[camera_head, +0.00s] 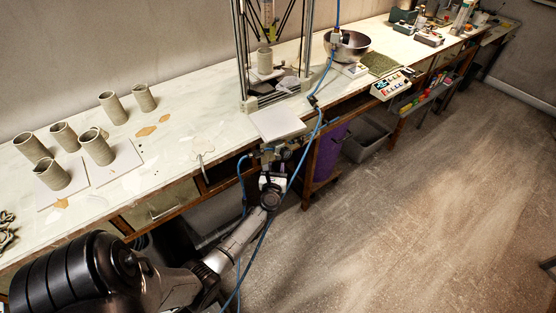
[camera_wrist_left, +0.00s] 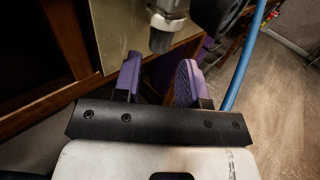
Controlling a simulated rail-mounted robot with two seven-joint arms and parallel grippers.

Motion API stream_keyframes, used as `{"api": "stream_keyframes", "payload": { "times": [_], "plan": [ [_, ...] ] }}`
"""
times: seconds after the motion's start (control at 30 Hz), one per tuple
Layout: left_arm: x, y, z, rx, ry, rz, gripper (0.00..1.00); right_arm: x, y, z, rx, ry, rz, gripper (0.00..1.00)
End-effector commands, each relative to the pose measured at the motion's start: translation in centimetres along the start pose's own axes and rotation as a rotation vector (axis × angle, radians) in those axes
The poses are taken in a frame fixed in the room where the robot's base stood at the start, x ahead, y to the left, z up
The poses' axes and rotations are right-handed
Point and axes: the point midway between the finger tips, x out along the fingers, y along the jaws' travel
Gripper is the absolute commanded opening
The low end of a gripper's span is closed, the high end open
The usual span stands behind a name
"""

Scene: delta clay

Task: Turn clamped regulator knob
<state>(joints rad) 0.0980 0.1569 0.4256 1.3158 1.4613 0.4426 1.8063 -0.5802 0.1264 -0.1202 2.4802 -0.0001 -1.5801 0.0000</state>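The regulator (camera_head: 266,153) is clamped at the front edge of the bench, small and partly hidden behind my gripper in the head view. In the left wrist view a silver metal fitting (camera_wrist_left: 166,25) with a darker lower end hangs just beyond the fingertips. A dark rounded part (camera_wrist_left: 214,10), cut off by the top edge, sits right of it; I cannot tell which part is the knob. My left gripper (camera_head: 271,178) is just below and in front of the regulator. Its two purple-padded fingers (camera_wrist_left: 158,72) are apart with nothing between them. My right gripper is not in view.
Blue hoses (camera_head: 240,180) run beside my left arm, and one passes close right of the fingers (camera_wrist_left: 241,70). The bench (camera_head: 150,185) carries clay cylinders (camera_head: 97,147), a delta printer frame (camera_head: 243,60) and a metal bowl (camera_head: 348,45). Floor to the right is clear.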

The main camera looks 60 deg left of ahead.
Motion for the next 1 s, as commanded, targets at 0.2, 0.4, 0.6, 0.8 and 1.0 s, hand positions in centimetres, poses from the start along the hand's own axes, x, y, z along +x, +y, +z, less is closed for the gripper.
{"api": "stream_keyframes", "payload": {
  "times": [0.2,0.4,0.6,0.8,1.0],
  "plan": [
    [3.1,0.0,-0.1,0.002,-0.001,-0.001,0.38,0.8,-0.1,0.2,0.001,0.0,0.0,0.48],
    [4.5,0.0,0.0,0.002,-0.001,-0.001,0.38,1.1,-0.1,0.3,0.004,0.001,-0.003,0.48],
    [5.0,0.0,0.0,0.002,-0.001,-0.001,0.38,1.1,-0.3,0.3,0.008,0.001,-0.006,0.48],
    [4.9,0.0,0.0,0.002,-0.001,-0.001,0.38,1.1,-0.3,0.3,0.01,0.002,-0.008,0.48],
    [4.9,0.0,0.0,0.002,0.0,-0.001,0.2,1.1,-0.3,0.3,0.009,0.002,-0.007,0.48]
  ]
}}
